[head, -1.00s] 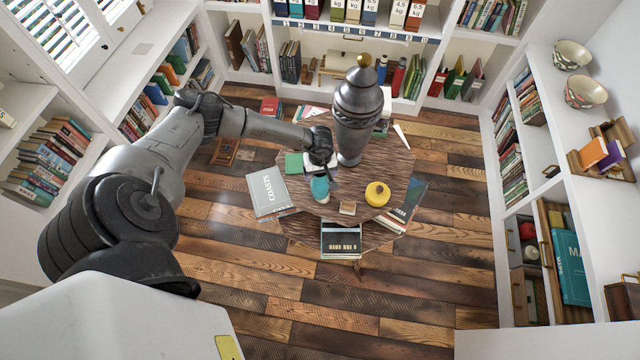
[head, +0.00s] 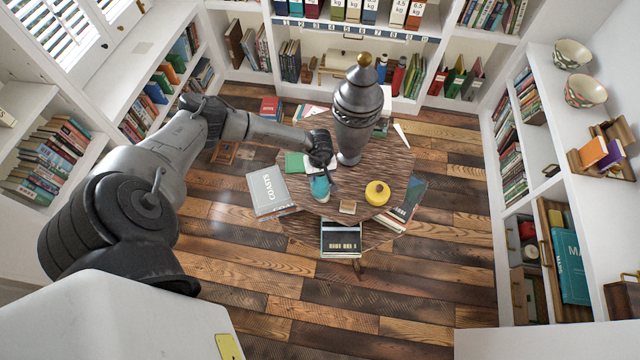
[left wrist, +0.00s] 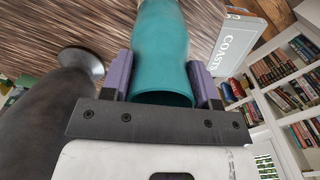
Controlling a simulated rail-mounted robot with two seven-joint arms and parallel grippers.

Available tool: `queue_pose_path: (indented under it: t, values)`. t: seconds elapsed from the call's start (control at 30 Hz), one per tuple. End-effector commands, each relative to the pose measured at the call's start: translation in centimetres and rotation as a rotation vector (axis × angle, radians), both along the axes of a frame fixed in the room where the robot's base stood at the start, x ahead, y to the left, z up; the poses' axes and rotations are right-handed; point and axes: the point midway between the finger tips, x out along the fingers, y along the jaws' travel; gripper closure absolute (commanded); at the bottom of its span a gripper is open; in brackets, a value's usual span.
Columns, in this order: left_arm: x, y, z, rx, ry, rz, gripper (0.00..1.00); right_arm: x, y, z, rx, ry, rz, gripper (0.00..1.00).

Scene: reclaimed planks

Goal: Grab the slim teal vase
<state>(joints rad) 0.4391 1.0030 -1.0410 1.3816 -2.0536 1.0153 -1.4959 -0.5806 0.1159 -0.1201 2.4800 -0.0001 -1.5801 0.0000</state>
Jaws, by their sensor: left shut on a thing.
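The slim teal vase (head: 320,188) stands on the round wooden table (head: 349,207), left of its middle. In the left wrist view the vase (left wrist: 160,50) sits between the two purple-padded fingers, its open rim toward the camera. My left gripper (head: 320,172) reaches in from the left and is shut on the vase; in the left wrist view the gripper (left wrist: 166,80) has a finger on each side of it. The vase's base is hard to make out in the head view, so I cannot tell whether it touches the table. My right gripper is not in view.
A tall grey lidded urn (head: 356,115) stands close behind the gripper on the table. A yellow round object (head: 377,193) and a small tan block (head: 348,207) lie nearby. The book COASTS (head: 267,194) is at the left, with bookshelves around the room.

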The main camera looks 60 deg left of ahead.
Motion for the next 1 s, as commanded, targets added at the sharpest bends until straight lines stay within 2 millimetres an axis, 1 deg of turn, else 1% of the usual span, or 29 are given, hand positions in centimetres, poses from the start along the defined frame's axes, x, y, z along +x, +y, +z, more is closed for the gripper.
queue_pose_path:
  t: [0.03, 0.27, 0.53, 0.67, 0.77, 0.87, 0.9, 1.0]
  values:
    - [0.0, 0.0, 0.0, 0.000, 0.000, 0.000, 0.72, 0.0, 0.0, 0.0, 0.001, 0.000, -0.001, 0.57]
    - [0.0, 0.0, 0.0, 0.000, 0.000, 0.000, 0.94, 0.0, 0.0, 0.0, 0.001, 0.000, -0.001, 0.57]
    - [0.1, 0.0, 0.2, 0.001, -0.001, 0.000, 0.94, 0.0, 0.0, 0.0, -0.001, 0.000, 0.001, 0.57]
    - [0.1, 0.1, 0.7, 0.000, -0.002, -0.001, 0.94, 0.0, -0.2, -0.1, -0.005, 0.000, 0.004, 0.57]
    - [0.1, 0.1, 1.7, 0.001, -0.004, -0.001, 0.94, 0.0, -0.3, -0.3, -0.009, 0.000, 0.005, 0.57]
    - [0.1, 0.1, 3.3, 0.002, -0.005, -0.002, 0.94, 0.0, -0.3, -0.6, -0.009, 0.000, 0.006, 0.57]
    - [0.1, 0.1, 4.2, 0.002, -0.004, -0.003, 0.94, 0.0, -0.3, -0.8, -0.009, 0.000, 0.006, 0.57]
    - [0.8, -2.2, 5.3, -0.005, -0.006, -0.006, 0.94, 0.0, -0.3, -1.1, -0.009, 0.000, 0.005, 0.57]
